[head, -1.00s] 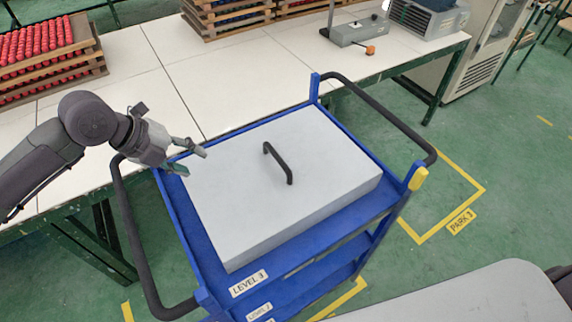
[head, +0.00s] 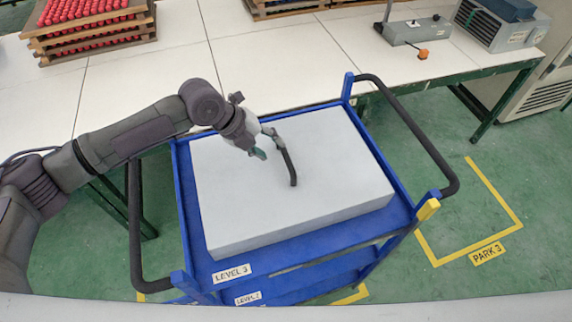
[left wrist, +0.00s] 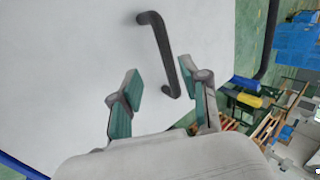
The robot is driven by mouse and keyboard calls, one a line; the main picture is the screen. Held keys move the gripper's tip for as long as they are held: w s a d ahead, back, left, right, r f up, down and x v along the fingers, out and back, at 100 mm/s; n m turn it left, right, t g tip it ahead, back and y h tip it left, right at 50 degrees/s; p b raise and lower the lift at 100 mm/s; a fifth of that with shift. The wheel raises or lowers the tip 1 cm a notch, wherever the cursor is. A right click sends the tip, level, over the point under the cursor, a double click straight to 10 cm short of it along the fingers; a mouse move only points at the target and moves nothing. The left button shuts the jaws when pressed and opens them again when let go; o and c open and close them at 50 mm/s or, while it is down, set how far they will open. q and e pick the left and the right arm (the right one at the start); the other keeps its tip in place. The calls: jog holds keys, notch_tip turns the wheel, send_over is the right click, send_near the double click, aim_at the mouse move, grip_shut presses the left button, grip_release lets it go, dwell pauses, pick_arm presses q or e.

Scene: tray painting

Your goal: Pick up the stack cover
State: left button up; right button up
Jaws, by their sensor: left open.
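The stack cover (head: 330,195) is a light grey slab lying on the top level of the blue cart, with a black bar handle (head: 290,168) on its top. My left gripper (head: 270,147) is over the cover, close to the far end of the handle. In the left wrist view the cover (left wrist: 80,60) fills much of the picture. The handle (left wrist: 158,50) stands ahead of the open fingers (left wrist: 158,90), with its near end close to the right fingertip. The fingers are apart and hold nothing. My right gripper is not in view.
The blue cart (head: 232,268) has black side handles and a yellow piece (head: 428,209) at its right corner. A white table (head: 270,60) behind it carries wooden trays of red items (head: 88,30) and a grey device (head: 415,30). Green floor lies to the right.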

aim_at(284, 153)
pick_arm(q)
jog(key=shift+w+d+f, duration=0.1)
jog(key=shift+d+f, duration=0.15)
jog(key=shift+d, duration=0.05)
jog(key=shift+d+f, duration=0.15)
jog(key=shift+d, duration=0.05)
jog(key=p+x, duration=0.1)
jog(key=x, duration=0.1)
jog(key=p+x, duration=0.1)
jog(key=x, duration=0.1)
jog(key=shift+d+p, duration=0.35)
jog(key=shift+d, duration=0.05)
jog(key=shift+d+f, duration=0.15)
jog(key=shift+f, duration=0.1)
grip_shut()
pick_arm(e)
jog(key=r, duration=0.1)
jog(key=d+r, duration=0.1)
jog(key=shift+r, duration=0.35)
pick_arm(q)
jog(key=shift+r, duration=0.1)
